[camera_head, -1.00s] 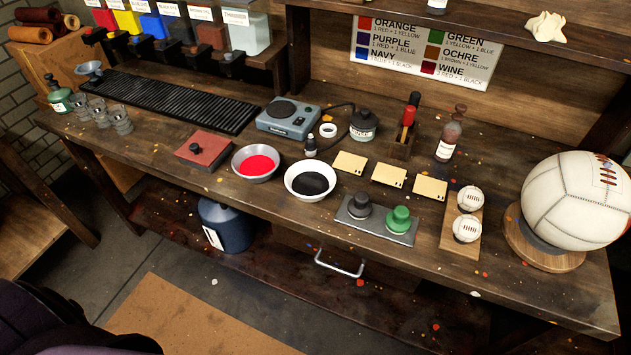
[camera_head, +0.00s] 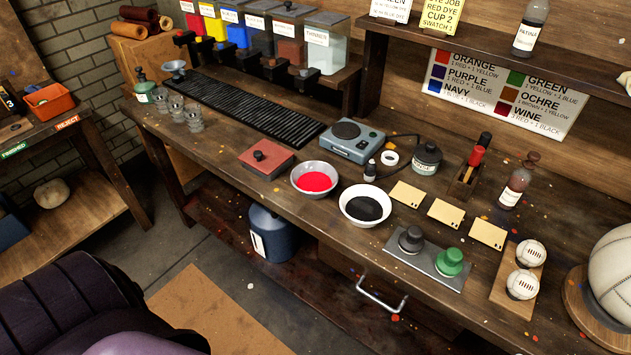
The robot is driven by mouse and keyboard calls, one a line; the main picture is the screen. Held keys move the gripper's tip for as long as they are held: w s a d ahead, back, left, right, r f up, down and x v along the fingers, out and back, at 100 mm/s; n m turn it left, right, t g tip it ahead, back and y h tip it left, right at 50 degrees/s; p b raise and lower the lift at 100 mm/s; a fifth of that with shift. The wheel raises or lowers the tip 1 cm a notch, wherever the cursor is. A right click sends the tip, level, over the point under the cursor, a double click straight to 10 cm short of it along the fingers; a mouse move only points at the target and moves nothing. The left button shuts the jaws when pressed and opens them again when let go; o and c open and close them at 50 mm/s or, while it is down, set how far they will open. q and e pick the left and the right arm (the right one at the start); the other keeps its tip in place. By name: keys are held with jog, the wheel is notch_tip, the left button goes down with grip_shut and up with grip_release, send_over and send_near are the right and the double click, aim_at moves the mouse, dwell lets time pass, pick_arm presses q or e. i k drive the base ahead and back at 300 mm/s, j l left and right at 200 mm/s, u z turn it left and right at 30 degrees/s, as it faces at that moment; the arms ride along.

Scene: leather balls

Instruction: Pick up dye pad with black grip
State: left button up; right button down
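The dye pad with the black grip (camera_head: 411,239) stands upright on a grey metal tray (camera_head: 428,262) near the front edge of the workbench. The dye pad with the green grip (camera_head: 450,262) stands to its right on the same tray. Neither of my grippers shows in the head view.
A bowl of black liquid (camera_head: 365,206) and a bowl of red liquid (camera_head: 315,179) stand left of the tray. Cream cards (camera_head: 446,213) lie behind it. Two small balls (camera_head: 530,253) rest on a wooden board at right. A drawer handle (camera_head: 381,293) juts out below.

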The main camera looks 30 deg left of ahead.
aim_at(411, 242)
jog(key=l+u, duration=0.2)
jog(key=l, duration=0.2)
jog(key=k+l+u, duration=0.15)
jog(key=l, duration=0.25)
jog(key=l+u, duration=0.2)
jog(key=l, duration=0.25)
